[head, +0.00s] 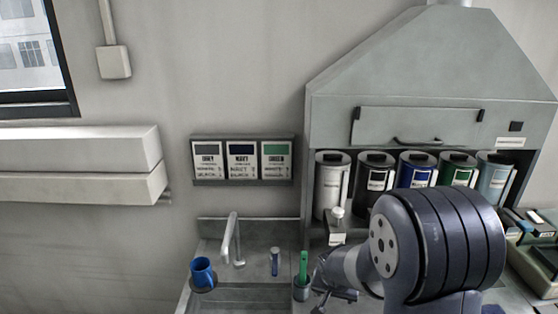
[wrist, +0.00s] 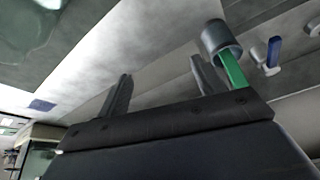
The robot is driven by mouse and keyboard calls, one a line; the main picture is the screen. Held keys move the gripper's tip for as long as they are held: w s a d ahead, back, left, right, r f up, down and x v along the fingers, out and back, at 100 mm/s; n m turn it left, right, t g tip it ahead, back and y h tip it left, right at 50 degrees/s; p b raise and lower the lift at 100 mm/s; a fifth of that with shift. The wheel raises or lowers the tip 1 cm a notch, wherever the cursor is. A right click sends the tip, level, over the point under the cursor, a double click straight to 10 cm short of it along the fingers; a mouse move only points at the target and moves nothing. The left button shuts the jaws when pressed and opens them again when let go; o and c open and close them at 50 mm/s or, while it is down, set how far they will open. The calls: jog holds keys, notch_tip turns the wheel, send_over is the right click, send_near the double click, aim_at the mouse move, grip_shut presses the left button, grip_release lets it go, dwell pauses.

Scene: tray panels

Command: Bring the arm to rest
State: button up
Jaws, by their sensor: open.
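My gripper (wrist: 160,85) shows in the wrist view with its two dark fingers spread apart and nothing between them. In the head view my arm fills the lower right, and the gripper (head: 322,290) is partly hidden at its left end. A green-handled tool (head: 303,266) stands in a grey cup (head: 301,289) just left of the gripper. In the wrist view the grey cup (wrist: 219,36) and green handle (wrist: 235,70) appear beyond the right finger; I cannot tell whether they touch it.
A blue mug (head: 203,273) stands left of the tap (head: 232,240). Several canisters (head: 375,180) line up under the grey hood (head: 430,80). Three label cards (head: 242,160) hang on the wall.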

jog(key=shift+w+d+r+n+y+p, duration=0.15)
jog(key=shift+w+r+n+y+p, duration=0.25)
jog(key=shift+n, duration=0.45)
jog(key=shift+w+d+r+n+y+p, duration=0.25)
jog(key=shift+n+p, duration=0.2)
jog(key=shift+n, duration=0.4)
jog(key=shift+w, duration=0.15)
